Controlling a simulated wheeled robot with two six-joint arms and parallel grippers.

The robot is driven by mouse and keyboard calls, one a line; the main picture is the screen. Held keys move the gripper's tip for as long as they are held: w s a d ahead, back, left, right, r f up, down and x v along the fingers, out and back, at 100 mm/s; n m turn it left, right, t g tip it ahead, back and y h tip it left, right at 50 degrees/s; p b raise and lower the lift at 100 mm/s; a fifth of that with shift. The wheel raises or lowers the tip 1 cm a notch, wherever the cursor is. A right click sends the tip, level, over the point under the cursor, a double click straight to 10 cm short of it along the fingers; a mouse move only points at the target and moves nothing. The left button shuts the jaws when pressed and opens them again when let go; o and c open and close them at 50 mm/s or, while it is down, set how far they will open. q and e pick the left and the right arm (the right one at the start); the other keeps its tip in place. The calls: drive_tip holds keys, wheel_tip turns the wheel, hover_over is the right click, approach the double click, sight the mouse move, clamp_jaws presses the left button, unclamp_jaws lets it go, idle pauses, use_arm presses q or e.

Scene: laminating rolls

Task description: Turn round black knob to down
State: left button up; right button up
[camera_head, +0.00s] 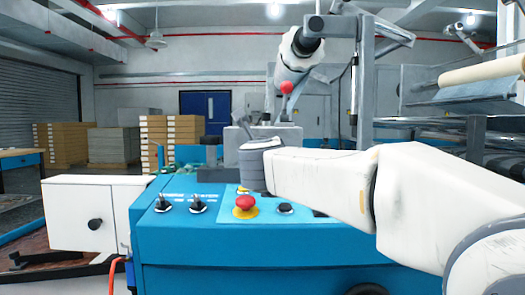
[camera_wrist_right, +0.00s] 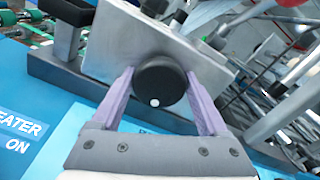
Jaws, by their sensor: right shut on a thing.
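The round black knob (camera_wrist_right: 160,82) sits on the face of a grey metal plate (camera_wrist_right: 130,45) in the right wrist view. A white dot shows near its lower edge in that picture. My right gripper (camera_wrist_right: 160,84) is shut on the knob, with one pale purple finger on each side of it. In the head view my right arm reaches in from the right, and its grey gripper (camera_head: 262,146) is in front of the grey metal block (camera_head: 290,138) on the blue machine. The knob cannot be made out there. My left gripper is not in view.
The blue machine (camera_head: 280,252) carries two black toggle switches, a red emergency button (camera_head: 245,203) on yellow, and a small black control (camera_head: 285,208) below my arm. A white box (camera_head: 70,212) stands at left. Rollers (camera_head: 483,69) and frames fill the right.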

drive_tip(key=shift+d+f, duration=0.1)
drive_tip(key=o, duration=1.2)
drive_tip(key=shift+o, duration=0.2)
drive_tip(key=shift+s, duration=0.1)
drive_tip(key=s, duration=1)
drive_tip(key=shift+s, duration=0.15)
